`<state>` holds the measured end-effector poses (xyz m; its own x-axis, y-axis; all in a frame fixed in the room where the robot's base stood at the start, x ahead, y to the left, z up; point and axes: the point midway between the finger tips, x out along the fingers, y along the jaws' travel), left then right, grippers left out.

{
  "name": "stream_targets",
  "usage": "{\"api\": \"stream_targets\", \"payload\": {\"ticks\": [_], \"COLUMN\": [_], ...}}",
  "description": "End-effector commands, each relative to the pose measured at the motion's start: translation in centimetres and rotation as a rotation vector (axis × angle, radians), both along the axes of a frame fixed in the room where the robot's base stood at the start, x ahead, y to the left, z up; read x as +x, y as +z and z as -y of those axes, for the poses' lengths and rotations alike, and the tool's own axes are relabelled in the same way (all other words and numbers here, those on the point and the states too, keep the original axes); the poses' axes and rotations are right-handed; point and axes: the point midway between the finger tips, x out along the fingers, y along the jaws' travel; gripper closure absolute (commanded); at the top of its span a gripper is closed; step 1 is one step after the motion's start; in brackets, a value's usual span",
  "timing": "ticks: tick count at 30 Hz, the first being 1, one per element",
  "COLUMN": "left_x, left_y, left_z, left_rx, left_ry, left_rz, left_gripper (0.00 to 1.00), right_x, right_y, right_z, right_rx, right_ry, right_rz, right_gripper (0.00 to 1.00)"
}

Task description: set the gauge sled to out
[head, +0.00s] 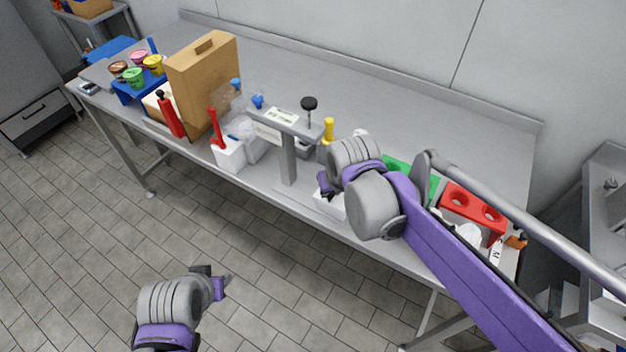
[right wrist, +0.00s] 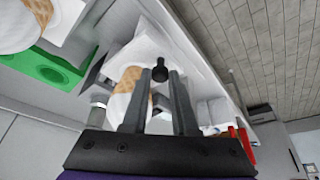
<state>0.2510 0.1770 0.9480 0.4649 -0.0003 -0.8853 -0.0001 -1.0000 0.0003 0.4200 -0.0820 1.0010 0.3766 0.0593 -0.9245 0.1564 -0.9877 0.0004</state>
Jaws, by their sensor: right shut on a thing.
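My right gripper (head: 324,186) is low at the front edge of the bench, just right of the grey post of a T-shaped stand (head: 288,160). In the right wrist view its two dark fingers are closed in on a small black knob (right wrist: 160,73) at their tips. The knob seems to belong to the gauge sled, whose body I cannot make out; the wrist and fingers hide that spot in the head view. My left gripper (head: 219,285) hangs over the floor in front of the bench, apart from everything; its finger gap is unclear.
The stand carries a label and a black-knobbed plunger (head: 309,104). Right are a green tray (head: 396,163) and a red holder (head: 471,207). The bench's back is clear.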

Motion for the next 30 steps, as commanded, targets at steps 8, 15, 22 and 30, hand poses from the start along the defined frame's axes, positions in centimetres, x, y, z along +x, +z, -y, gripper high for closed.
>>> {"api": "stream_targets", "payload": {"ticks": [8,15,22,30], "left_x": [0.2,0.2,0.2,0.2], "left_y": [0.4,0.4,0.4,0.4], "left_z": [0.0,0.0,0.0,0.0], "left_rx": [0.000,0.000,0.000,0.000], "left_ry": [0.000,0.000,0.000,0.000], "left_rz": [0.003,0.003,0.003,0.003], "left_gripper": [0.62,0.62,0.62,0.62], "right_x": [-1.9,-2.1,-2.2,-2.2], "right_y": [0.2,0.1,0.1,0.0], "right_z": [2.8,3.1,3.1,3.0], "right_rx": [0.000,-0.002,-0.003,-0.001], "right_ry": [-0.003,-0.001,-0.002,0.000], "right_rz": [0.004,0.002,0.002,0.001], "right_gripper": [1.00,1.00,0.62,0.62]}}
